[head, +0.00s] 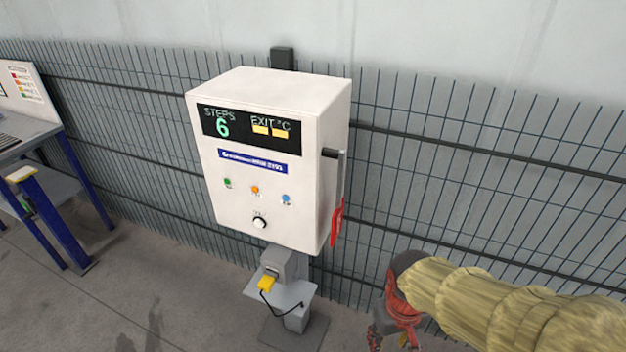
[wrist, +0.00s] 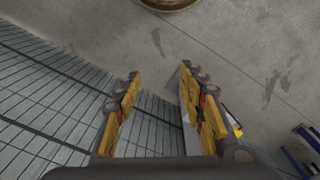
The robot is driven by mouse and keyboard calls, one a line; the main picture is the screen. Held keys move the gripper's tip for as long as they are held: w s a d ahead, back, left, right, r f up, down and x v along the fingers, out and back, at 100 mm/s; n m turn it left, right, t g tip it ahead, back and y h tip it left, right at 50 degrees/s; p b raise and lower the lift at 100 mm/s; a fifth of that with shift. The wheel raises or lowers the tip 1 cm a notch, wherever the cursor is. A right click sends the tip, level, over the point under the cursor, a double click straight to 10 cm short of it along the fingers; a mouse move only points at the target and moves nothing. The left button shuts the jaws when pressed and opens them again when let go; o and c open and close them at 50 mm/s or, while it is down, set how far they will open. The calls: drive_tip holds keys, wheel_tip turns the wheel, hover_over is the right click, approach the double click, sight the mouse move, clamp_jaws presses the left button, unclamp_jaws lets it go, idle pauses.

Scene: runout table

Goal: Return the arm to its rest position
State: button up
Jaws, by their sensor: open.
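My gripper (wrist: 158,88) is open and empty in the wrist view, with its two yellow-padded fingers spread apart. Bare concrete floor and mesh fence show beyond the fingers. In the head view my arm comes in from the lower right in a tan sleeve. My gripper (head: 395,335) hangs at its end near the bottom edge, partly cut off by the frame. It is to the right of and below the white control box, apart from it.
The white control box (head: 240,180) stands on a grey post, with a red handle (head: 337,222) on its right side. A yellow device (head: 267,284) sits on a small shelf below. A mesh fence (head: 440,160) runs behind. A blue-legged workbench (head: 35,195) stands at left.

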drive_tip(key=s+d+r+m+t+p, duration=0.1)
drive_tip(key=s+r+t, duration=0.1)
drive_tip(key=r, duration=0.8)
drive_tip(key=s+d+r+m+t+p, duration=0.1)
drive_tip(key=s+r+t, duration=0.1)
drive_tip(key=r, duration=0.8)
drive_tip(key=shift+s+d+t+p, duration=0.25)
drive_tip(key=shift+t+p, duration=0.15)
drive_tip(key=shift+t, duration=0.1)
drive_tip(key=shift+c, duration=0.8)
